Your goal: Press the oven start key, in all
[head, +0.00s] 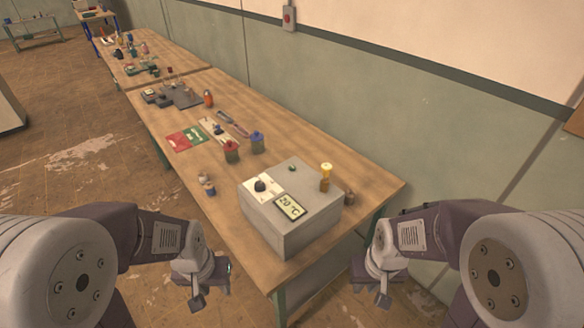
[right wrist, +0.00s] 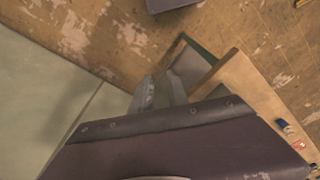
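The oven is a grey box (head: 290,225) on the near end of the wooden table. Its top carries a white panel with a black knob (head: 260,186), a display reading 20 °C (head: 290,206) and a small green key (head: 292,168) near the back edge. My left gripper (head: 210,291) is open and empty, low in front of the table's left edge, apart from the oven. My right gripper (head: 371,290) is open and empty beyond the table's right end; its parted fingers also show in the right wrist view (right wrist: 160,92).
Small items (head: 207,185) lie left of the oven. A wall runs along the table's right side.

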